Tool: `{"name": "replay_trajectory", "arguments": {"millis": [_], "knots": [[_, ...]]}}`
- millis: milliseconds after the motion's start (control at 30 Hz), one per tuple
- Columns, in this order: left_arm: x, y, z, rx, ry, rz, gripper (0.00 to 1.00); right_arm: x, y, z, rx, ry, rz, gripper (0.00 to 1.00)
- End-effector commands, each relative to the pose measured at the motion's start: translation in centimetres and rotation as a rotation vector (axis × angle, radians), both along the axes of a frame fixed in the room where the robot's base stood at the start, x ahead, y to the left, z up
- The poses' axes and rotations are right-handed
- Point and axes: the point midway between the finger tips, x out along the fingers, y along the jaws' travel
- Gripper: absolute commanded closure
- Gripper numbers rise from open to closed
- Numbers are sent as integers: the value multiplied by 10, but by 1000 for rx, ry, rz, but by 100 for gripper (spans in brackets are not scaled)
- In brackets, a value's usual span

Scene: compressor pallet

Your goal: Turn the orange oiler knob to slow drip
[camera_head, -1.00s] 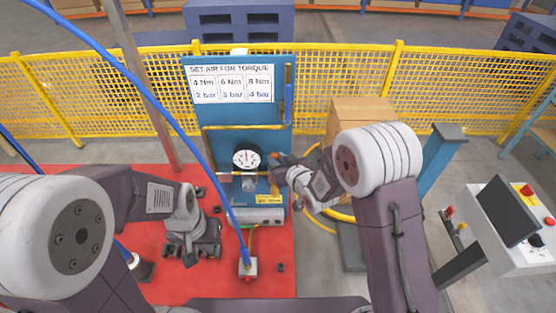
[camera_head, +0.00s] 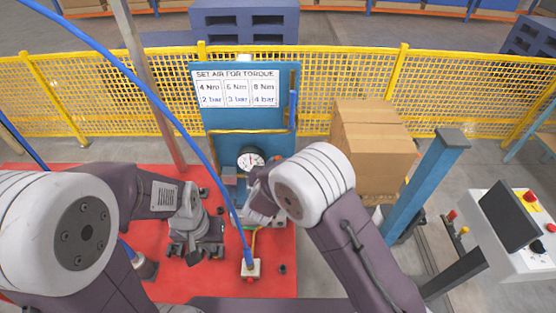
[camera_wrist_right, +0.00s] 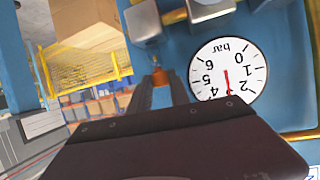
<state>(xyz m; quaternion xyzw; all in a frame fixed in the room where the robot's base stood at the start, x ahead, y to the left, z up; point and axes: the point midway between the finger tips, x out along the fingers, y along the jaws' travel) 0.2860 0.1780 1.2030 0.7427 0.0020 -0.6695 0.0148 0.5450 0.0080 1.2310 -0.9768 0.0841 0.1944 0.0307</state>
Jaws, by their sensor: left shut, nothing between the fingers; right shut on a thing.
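In the right wrist view, a small orange knob (camera_wrist_right: 159,76) shows between the fingertips of my right gripper (camera_wrist_right: 160,85), which is shut on it. The dark fingers hide most of the knob. In the head view my right arm covers the knob and the right fingertips. My left gripper (camera_head: 190,253) is shut and empty, low over the red surface left of the blue hose. Drip rate cannot be seen.
A pressure gauge (camera_wrist_right: 228,70) sits close beside the right fingers, needle near 3 bar; it also shows in the head view (camera_head: 251,160). A blue panel (camera_head: 240,118) carries a torque chart (camera_head: 237,88). A blue hose (camera_head: 160,105) crosses between my arms. A cardboard box (camera_head: 375,150) stands right.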

Motion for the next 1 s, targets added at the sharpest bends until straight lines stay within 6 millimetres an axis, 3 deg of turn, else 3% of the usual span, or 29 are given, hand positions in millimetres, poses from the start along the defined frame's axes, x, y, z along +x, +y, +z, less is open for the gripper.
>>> {"name": "replay_trajectory", "arguments": {"millis": [567,600,1000], "knots": [[0,0,4,0,0,0,100,2,1,3,2,-9,-31,100],[0,0,4,0,0,0,100,2,1,3,2,-8,-31,68],[0,0,9,0,0,0,100,5,-3,7,1,-5,-31,68]]}}
